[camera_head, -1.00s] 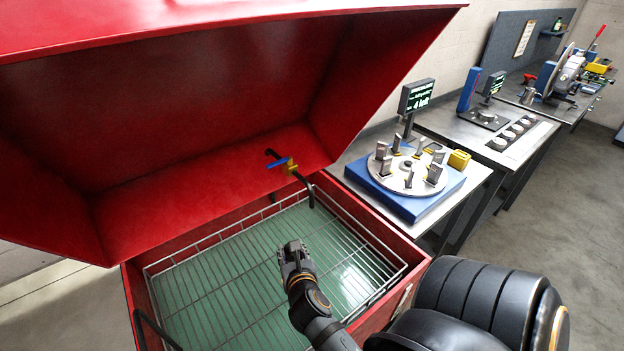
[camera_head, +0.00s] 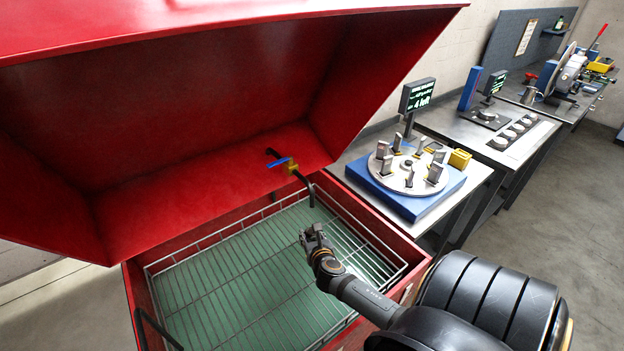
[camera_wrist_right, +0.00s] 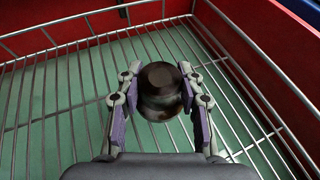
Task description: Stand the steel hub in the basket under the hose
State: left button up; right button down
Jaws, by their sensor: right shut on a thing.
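My right gripper (camera_head: 315,236) is over the wire basket (camera_head: 215,237) inside the red washer, near its right side and below the hose. In the right wrist view the right gripper (camera_wrist_right: 158,92) is shut on the dark, shiny, round steel hub (camera_wrist_right: 160,85), with a finger on either side. The basket's wires (camera_wrist_right: 60,100) show behind and below the hub; I cannot tell how high the hub is above them. The black hose (camera_head: 309,189) with a blue-handled brass valve (camera_head: 284,163) hangs from the washer's back wall. In the head view the hub is hidden by the gripper. My left gripper is not in view.
The red lid (camera_head: 200,110) stands open above the basket. The washer's right wall (camera_head: 385,222) is close to my right arm. A blue-based turntable (camera_head: 415,200) with several metal pieces stands on the bench to the right. The basket's left part is clear.

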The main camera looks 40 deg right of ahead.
aim_at(312, 240)
jog(key=shift+w+d+f, duration=0.15)
jog(key=shift+d+f, duration=0.2)
jog(key=shift+f, duration=0.05)
jog(key=shift+w+d+f+b, duration=0.1)
jog(key=shift+f+b, duration=0.3)
jog(key=shift+f, duration=1.3)
jog(key=shift+f, duration=0.15)
jog(key=c, duration=0.8)
grip_release()
jog(key=shift+c, duration=0.2)
jog(key=v, duration=1.2)
